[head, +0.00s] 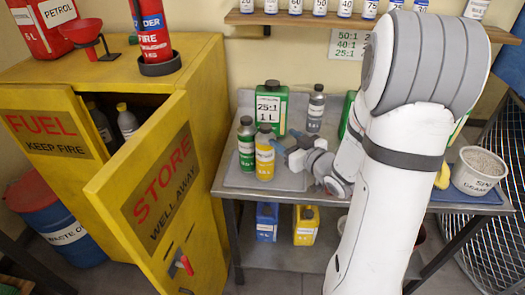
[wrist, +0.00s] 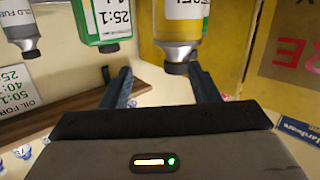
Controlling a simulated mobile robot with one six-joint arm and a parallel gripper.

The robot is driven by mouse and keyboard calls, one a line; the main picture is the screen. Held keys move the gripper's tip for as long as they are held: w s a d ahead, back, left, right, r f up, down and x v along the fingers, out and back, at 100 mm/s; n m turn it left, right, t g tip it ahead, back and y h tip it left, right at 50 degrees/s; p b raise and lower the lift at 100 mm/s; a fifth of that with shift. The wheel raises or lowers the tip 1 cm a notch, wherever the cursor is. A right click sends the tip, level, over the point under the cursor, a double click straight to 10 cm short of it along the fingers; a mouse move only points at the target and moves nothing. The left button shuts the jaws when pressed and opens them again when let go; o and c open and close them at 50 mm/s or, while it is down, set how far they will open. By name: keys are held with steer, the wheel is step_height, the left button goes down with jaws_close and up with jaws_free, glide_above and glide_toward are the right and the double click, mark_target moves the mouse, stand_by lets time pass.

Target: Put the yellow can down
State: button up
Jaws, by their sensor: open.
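The yellow can (head: 265,158), a bottle with a white label and dark cap, stands upright on the grey tray (head: 235,181) on the bench. My gripper (head: 281,145) is just to its right, with its fingers pointing toward it. In the wrist view, which looks upside down, the yellow can (wrist: 181,26) shows ahead of my open gripper (wrist: 163,85), nearer the right finger. Its cap hangs at the level of the fingertips. I see no finger closed on it. I cannot tell whether a finger touches it.
A green can (head: 246,145) stands close left of the yellow can, and a green 25:1 canister (head: 271,108) behind it. A grey can (head: 315,108) stands behind my gripper. The open yellow cabinet door (head: 152,185) is left of the bench. A yellow jug (head: 306,226) stands below.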

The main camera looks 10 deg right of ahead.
mark_target(270, 133)
steer(key=shift+t+y, duration=0.4)
steer(key=shift+y, duration=0.5)
steer(key=p+x, duration=0.1)
steer(key=x, duration=0.1)
steer(key=a+p+x, duration=0.1)
steer(key=x, duration=0.2)
steer(key=p+x, duration=0.1)
steer(key=x, duration=0.1)
steer(key=shift+s+a+r, duration=0.15)
steer(key=shift+s+a, duration=0.05)
steer(key=shift+a, duration=0.15)
steer(key=shift+c, duration=0.3)
jaws_close()
